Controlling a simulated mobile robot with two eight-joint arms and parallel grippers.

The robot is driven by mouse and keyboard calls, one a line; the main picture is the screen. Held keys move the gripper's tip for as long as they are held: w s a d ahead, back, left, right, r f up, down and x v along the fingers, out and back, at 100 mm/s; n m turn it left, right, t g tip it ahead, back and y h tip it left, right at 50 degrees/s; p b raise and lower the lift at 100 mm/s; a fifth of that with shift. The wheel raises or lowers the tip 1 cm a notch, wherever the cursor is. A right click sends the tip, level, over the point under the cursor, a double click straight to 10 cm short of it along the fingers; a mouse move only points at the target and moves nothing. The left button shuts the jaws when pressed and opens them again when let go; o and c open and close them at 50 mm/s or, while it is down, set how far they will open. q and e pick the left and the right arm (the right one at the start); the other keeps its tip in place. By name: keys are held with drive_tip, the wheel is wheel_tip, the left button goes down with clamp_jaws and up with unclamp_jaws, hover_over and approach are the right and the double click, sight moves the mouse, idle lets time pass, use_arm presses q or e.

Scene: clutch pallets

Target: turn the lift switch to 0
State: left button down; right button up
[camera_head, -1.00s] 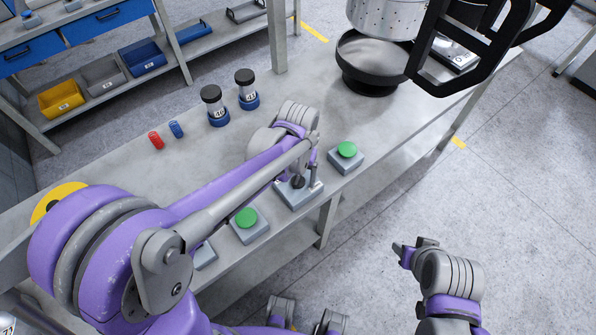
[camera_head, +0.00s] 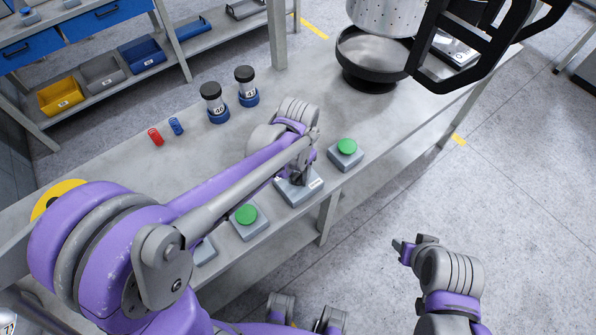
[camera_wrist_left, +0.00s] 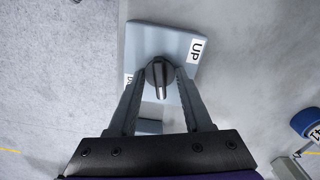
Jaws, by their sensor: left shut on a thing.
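The lift switch is a grey box (camera_head: 297,201) at the front edge of the bench, with a dark round knob (camera_wrist_left: 158,74) on top. My left gripper (camera_head: 301,181) reaches down over it and hides the knob in the head view. In the left wrist view the two fingers (camera_wrist_left: 160,77) are shut on the knob, one at each side. The knob's pale pointer line points to the bottom of that picture. My right gripper (camera_head: 404,250) hangs over the floor, away from the bench.
Green push buttons on grey boxes stand on either side of the switch, left (camera_head: 246,215) and right (camera_head: 347,147). Two dark-capped jars (camera_head: 213,103), red and blue springs (camera_head: 155,138) and a black round bowl (camera_head: 372,66) are farther back on the bench.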

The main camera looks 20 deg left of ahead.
sight(298, 174)
use_arm(q)
drive_tip(key=m, duration=0.3)
drive_tip(key=shift+c, duration=1.2)
unclamp_jaws()
drive_tip(key=shift+r, duration=0.1)
wheel_tip(298, 174, up, 11)
drive_tip(key=shift+p, duration=0.45)
